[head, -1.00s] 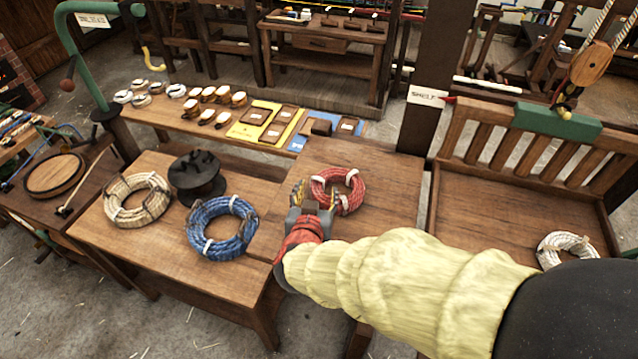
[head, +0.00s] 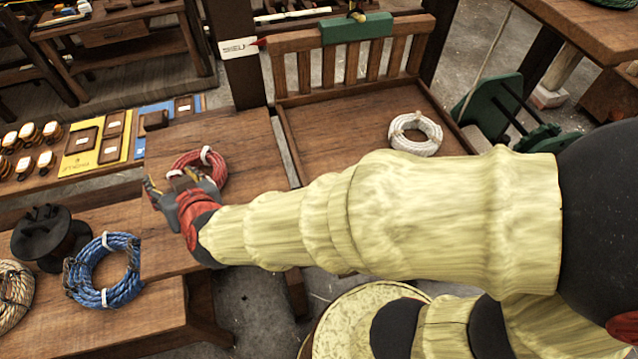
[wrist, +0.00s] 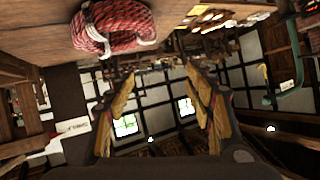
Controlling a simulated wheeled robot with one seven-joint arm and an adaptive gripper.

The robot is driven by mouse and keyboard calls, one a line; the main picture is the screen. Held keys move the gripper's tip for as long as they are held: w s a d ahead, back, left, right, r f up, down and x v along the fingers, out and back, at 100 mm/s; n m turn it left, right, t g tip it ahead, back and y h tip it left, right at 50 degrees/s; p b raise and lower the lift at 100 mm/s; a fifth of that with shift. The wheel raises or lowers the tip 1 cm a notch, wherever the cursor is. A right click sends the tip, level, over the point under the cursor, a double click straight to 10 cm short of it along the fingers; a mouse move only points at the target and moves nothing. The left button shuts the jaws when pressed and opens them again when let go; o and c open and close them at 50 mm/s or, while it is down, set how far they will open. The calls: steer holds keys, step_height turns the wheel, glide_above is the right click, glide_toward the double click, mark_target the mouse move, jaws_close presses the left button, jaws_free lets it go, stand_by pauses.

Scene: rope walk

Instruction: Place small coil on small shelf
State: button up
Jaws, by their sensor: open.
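A red rope coil (head: 213,163) with white ties lies on the wooden table (head: 248,150), partly hidden by my gripper in the head view. It also shows at the top left of the wrist view (wrist: 118,24). My gripper (head: 166,187) is open just left of and in front of the coil. In the wrist view its fingers (wrist: 160,100) are spread with nothing between them, and the coil is outside them. A railed wooden shelf (head: 330,130) with a "SHELF" sign (head: 240,47) stands right of the table. A small white coil (head: 416,133) lies on its right part.
A blue coil (head: 104,270), a dark spool (head: 46,236) and a tan coil (head: 12,295) stand on the table at left. Small boards and blocks lie on the bench behind. The shelf's left part is bare; slats and a green block (head: 356,28) edge its back.

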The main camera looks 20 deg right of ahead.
steer(key=s+d+r+n+g, duration=0.1)
steer(key=s+d+r+g, duration=0.3)
steer(key=d, duration=0.7)
steer(key=s+d+m+g+h, duration=0.2)
steer(key=s+d+h, duration=0.2)
steer(key=s+d, duration=1)
steer(key=d, duration=0.4)
steer(key=shift+f+g, duration=0.2)
steer(key=shift+g, duration=0.1)
steer(key=shift+s, duration=0.2)
